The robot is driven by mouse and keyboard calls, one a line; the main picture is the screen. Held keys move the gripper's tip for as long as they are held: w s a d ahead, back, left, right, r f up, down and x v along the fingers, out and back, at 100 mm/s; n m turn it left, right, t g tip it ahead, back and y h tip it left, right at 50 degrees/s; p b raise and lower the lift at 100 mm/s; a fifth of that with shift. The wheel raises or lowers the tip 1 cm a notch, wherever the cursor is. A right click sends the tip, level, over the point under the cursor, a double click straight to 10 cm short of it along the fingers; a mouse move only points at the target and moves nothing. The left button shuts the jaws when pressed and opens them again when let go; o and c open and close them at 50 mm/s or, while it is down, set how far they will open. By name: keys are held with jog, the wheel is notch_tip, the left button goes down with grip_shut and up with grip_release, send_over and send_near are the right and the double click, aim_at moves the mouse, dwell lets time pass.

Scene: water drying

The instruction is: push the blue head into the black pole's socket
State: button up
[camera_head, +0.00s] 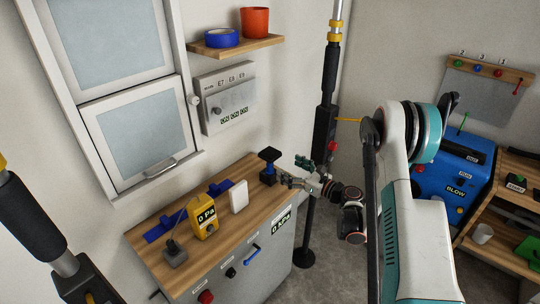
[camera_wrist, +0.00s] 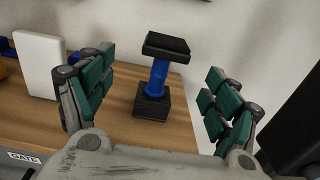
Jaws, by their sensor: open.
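The blue head (camera_wrist: 159,76) has a black pad on top, a blue neck and a black block below. It stands upright on the wooden worktop's right end; it also shows in the head view (camera_head: 269,154). My gripper (camera_head: 293,173) is open and empty, just right of the head in the head view. In the wrist view its green-padded fingers (camera_wrist: 160,68) spread either side of the head, which appears beyond them; I see no contact. The black pole (camera_head: 325,125) stands upright behind my gripper; its socket is not clearly visible. A dark shape at the wrist view's right edge may be the pole.
A white block (camera_head: 238,197) stands left of the head on the worktop (camera_head: 225,225). Beyond it are a yellow gauge (camera_head: 203,216) and a blue bracket (camera_head: 163,227). A wall shelf (camera_head: 236,46) holds a blue roll and an orange cup. A blue machine (camera_head: 440,180) stands right.

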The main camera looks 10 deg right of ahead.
aim_at(270, 155)
jog(key=b+x, duration=0.1)
jog(key=x, duration=0.4)
jog(key=b+x, duration=0.2)
jog(key=x, duration=0.2)
jog(key=shift+w+d+f, duration=0.1)
jog(key=shift+w, duration=0.45)
jog(key=shift+w+a, duration=0.3)
jog(key=shift+w, duration=0.15)
jog(key=c, duration=1.2)
